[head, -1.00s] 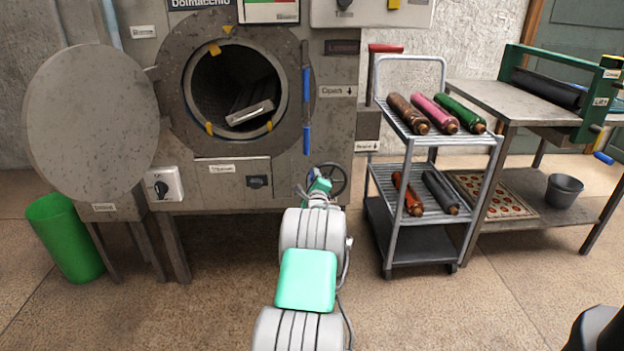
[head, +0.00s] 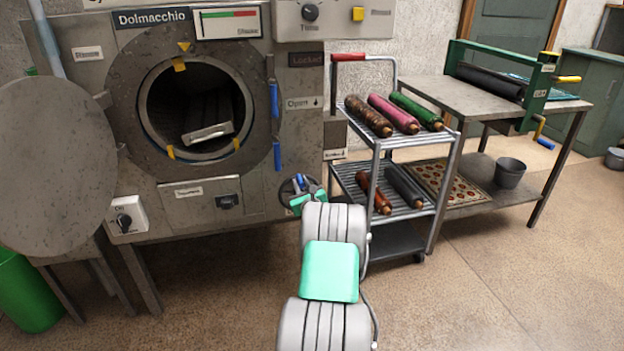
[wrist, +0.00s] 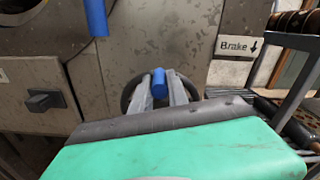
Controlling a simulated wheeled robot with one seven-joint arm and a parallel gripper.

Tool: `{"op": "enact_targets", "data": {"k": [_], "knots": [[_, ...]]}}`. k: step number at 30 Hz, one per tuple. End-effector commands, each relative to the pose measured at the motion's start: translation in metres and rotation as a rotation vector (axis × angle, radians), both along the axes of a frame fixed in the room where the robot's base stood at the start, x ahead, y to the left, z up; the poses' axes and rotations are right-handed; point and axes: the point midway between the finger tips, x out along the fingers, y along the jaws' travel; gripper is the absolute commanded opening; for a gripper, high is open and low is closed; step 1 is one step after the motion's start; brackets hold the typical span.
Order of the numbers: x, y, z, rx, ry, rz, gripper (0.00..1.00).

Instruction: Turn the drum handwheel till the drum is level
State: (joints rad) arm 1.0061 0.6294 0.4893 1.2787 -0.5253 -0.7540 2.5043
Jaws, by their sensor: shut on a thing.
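The drum handwheel (head: 287,189) is a dark wheel low on the front of the grey machine, right of the drum. Its rim (wrist: 127,98) also shows in the wrist view, partly behind my fingers. My gripper (wrist: 160,88) is shut on the wheel's blue knob (wrist: 160,79), one finger on each side. In the head view my arm covers part of the wheel. The drum (head: 160,103) shows through the round opening. A grey slab (head: 207,133) inside it slopes slightly up to the right. A yellow drum mark (head: 179,65) sits just below a yellow triangle (head: 183,46).
The round door (head: 45,160) stands open at left. A blue-gripped lever (head: 273,100) hangs right of the opening. A "Brake" label (wrist: 238,46) is right of the wheel. A trolley (head: 435,210) of rolls stands close on the right. Floor in front is clear.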

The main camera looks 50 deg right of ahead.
Motion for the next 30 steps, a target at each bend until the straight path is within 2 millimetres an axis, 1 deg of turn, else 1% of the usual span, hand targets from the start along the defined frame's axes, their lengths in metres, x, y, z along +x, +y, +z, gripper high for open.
{"op": "enact_targets", "data": {"k": [1, 6, 19, 20, 27, 30], "knots": [[0.0019, 0.004, 0.0008, 0.015, -0.01, 0.009, 0.0], [0.003, 0.0091, 0.0001, 0.045, -0.032, 0.023, 0.0], [0.002, 0.0094, -0.0005, 0.053, -0.037, 0.024, 0.0], [0.002, 0.0095, -0.0005, 0.053, -0.037, 0.024, 0.21], [0.0005, 0.0078, -0.0002, 0.052, -0.038, 0.021, 0.4], [0.0004, 0.0076, -0.0001, 0.052, -0.038, 0.021, 0.41]]}}
